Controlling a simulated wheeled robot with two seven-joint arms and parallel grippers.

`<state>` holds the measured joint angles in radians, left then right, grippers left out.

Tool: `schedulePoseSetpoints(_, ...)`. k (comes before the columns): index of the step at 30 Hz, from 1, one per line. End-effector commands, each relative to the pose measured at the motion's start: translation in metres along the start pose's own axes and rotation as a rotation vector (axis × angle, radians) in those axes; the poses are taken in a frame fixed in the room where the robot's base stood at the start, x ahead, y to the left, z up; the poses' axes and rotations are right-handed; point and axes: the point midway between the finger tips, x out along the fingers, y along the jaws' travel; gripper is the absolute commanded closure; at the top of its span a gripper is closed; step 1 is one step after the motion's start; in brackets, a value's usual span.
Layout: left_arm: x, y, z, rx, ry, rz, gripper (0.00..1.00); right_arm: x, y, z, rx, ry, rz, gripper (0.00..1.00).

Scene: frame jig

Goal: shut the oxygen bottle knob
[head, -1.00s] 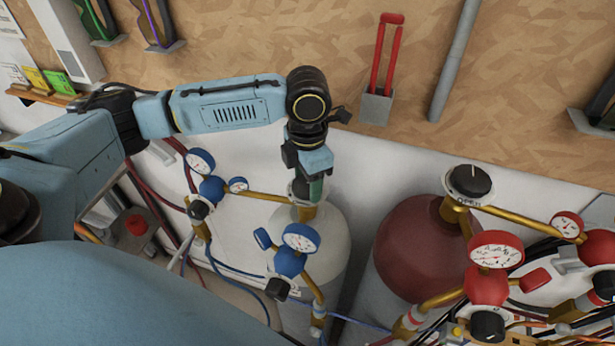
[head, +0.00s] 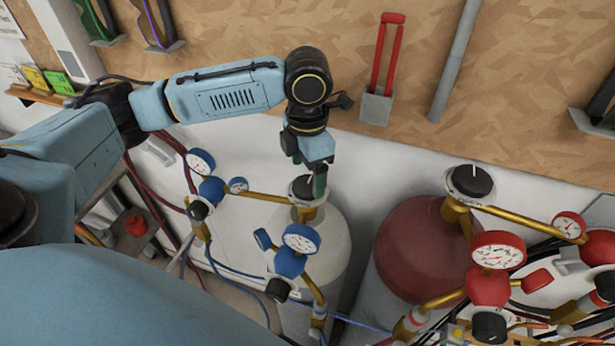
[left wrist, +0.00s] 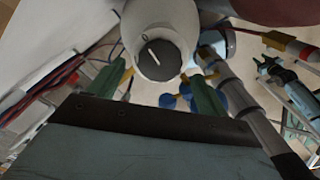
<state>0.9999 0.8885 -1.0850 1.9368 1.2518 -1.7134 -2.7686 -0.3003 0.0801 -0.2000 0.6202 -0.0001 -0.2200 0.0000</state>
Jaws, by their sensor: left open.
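The oxygen bottle (head: 325,245) is white, with blue gauges in front of it. Its black round knob (head: 301,187) sits on top, partly covered by my left gripper in the head view. The knob also shows in the left wrist view (left wrist: 160,54), with a white line across its face and a pale collar around it. My left gripper (head: 313,178) points down at the knob with green fingers. In the left wrist view its fingers (left wrist: 160,78) are spread apart, with the knob in the gap beyond them; contact cannot be told.
A dark red bottle (head: 415,250) with its own black knob (head: 471,181) and red gauges stands to the right. Blue gauges (head: 300,238), brass pipes and hoses crowd the front. A wooden board wall with a red-handled tool (head: 380,60) is behind.

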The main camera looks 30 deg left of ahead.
Motion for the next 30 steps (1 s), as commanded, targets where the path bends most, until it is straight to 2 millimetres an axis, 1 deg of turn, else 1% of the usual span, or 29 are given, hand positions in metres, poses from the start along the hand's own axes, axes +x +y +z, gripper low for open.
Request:
schedulePoseSetpoints(1, -0.012, 0.001, 0.002, 0.000, -0.006, 0.003, 0.23, 0.002, 0.000, 0.000, 0.000, 0.000, 0.000, 0.64)
schedulePoseSetpoints(6, -0.052, 0.001, 0.001, 0.001, -0.006, 0.003, 0.23, 0.006, -0.001, 0.001, 0.000, 0.000, 0.000, 0.64)
schedulePoseSetpoints(9, -0.072, 0.001, 0.001, -0.001, -0.006, 0.003, 0.23, 0.008, -0.001, 0.001, 0.000, 0.000, 0.000, 0.64)
schedulePoseSetpoints(13, -0.092, 0.000, 0.001, 0.000, -0.004, 0.002, 0.23, 0.009, -0.001, 0.001, 0.000, 0.000, -0.001, 0.64)
schedulePoseSetpoints(15, -0.098, 0.000, 0.001, 0.000, -0.004, 0.001, 0.23, 0.010, -0.001, 0.001, 0.000, 0.000, -0.001, 0.64)
schedulePoseSetpoints(19, -0.104, 0.000, 0.000, 0.000, -0.001, 0.002, 0.23, 0.010, -0.001, 0.001, 0.000, 0.000, -0.001, 0.64)
schedulePoseSetpoints(30, -0.105, 0.000, 0.000, -0.001, -0.001, 0.001, 0.23, 0.010, -0.001, 0.001, 0.000, 0.000, -0.001, 0.64)
